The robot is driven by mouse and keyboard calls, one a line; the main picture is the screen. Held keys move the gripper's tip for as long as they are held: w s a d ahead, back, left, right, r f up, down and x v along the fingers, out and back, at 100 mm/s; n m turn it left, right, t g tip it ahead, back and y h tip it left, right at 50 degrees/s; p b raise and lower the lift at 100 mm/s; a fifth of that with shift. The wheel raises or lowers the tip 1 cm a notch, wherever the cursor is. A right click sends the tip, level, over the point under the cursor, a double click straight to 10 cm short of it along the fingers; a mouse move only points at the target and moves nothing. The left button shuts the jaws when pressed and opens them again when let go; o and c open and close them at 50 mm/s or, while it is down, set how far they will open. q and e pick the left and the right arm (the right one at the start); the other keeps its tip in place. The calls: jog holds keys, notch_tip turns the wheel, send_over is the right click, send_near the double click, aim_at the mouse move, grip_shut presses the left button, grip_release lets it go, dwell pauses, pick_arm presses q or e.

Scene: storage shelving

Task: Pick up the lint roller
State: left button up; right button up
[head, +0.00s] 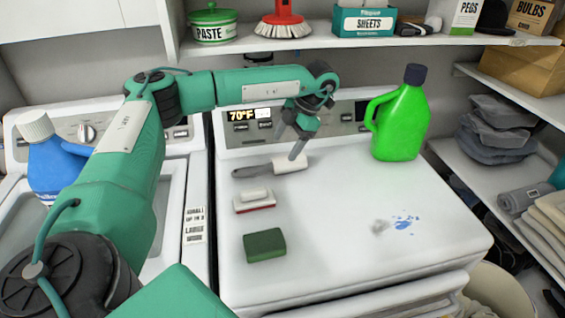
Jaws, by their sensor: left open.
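The lint roller (252,170) lies on top of the white dryer (330,240) near its back, with a grey handle to the left and a white roll to the right. My left gripper (296,148) hangs just above the white roll end, pointing down. Its fingers are open and nothing shows between them. From this angle I cannot tell whether a fingertip touches the roll. My right gripper is not in view.
A red and white brush (254,205) and a green sponge (264,245) lie in front of the roller. A green jug (400,122) stands at the back right. Blue and grey spots mark the right of the top. A shelf (360,41) with goods hangs above.

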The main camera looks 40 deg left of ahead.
aim_at(275, 161)
pick_arm(q)
jog(key=x, duration=0.3)
jog(key=shift+f, duration=0.15)
jog(key=shift+s+a+f+p, duration=0.2)
jog(key=shift+a+f+p, duration=0.1)
jog(key=shift+f+p, duration=0.25)
jog(key=p+x, duration=0.1)
jog(key=x, duration=0.3)
jog(key=shift+a, duration=0.25)
jog(key=shift+d, duration=0.1)
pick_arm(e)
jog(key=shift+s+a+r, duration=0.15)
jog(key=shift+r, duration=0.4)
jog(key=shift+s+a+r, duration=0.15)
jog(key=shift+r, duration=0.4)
pick_arm(q)
jog(key=shift+c, duration=0.9)
jog(key=c, duration=0.9)
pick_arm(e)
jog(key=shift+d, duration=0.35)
pick_arm(q)
jog(key=shift+r, duration=0.1)
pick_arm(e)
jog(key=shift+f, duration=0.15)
